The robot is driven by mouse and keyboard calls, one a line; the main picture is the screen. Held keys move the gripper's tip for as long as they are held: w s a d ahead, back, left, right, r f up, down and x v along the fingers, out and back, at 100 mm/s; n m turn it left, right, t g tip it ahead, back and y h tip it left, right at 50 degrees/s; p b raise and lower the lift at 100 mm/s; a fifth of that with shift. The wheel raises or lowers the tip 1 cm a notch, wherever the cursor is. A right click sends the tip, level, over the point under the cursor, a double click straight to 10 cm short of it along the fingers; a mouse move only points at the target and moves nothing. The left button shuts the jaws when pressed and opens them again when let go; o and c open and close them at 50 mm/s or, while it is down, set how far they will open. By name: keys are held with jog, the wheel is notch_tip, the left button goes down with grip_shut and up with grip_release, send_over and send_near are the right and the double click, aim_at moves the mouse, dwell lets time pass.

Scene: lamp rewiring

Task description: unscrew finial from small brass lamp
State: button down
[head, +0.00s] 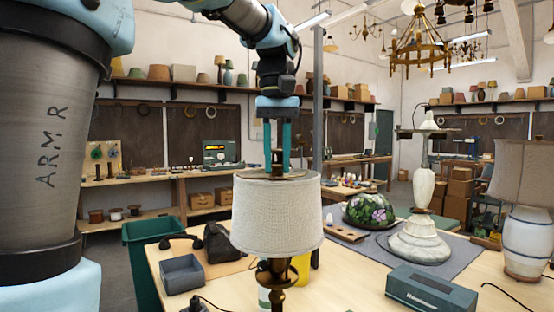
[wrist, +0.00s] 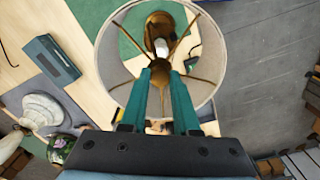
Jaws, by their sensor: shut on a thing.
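The small brass lamp (head: 275,272) stands upright on the table, with a beige drum shade (head: 277,215) on it. My gripper (head: 277,165) points straight down over the shade's top. Its two teal fingers are shut on the finial (head: 277,157), a small dark brass piece at the lamp's top centre. In the wrist view, my gripper's fingertips (wrist: 162,70) meet over the middle of the shade (wrist: 113,45). Brass spokes, a white bulb (wrist: 161,48) and the brass lamp body show through the open shade. The finial's grip point is mostly hidden by the fingers there.
A grey open tray (head: 182,275) lies left of the lamp. A green box (head: 430,290) is at the right front. A floral glass shade (head: 369,209), a white stone lamp (head: 420,240) and a striped ceramic lamp (head: 527,240) stand to the right. A green bin (head: 140,245) stands left of the table.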

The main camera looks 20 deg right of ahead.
jog(key=n, duration=0.6)
jog(key=shift+n, duration=1)
jog(key=n, duration=0.5)
jog(key=shift+r+n, duration=0.1)
jog(key=shift+n, duration=0.3)
jog(key=shift+r, duration=0.1)
jog(key=shift+r, duration=1.65)
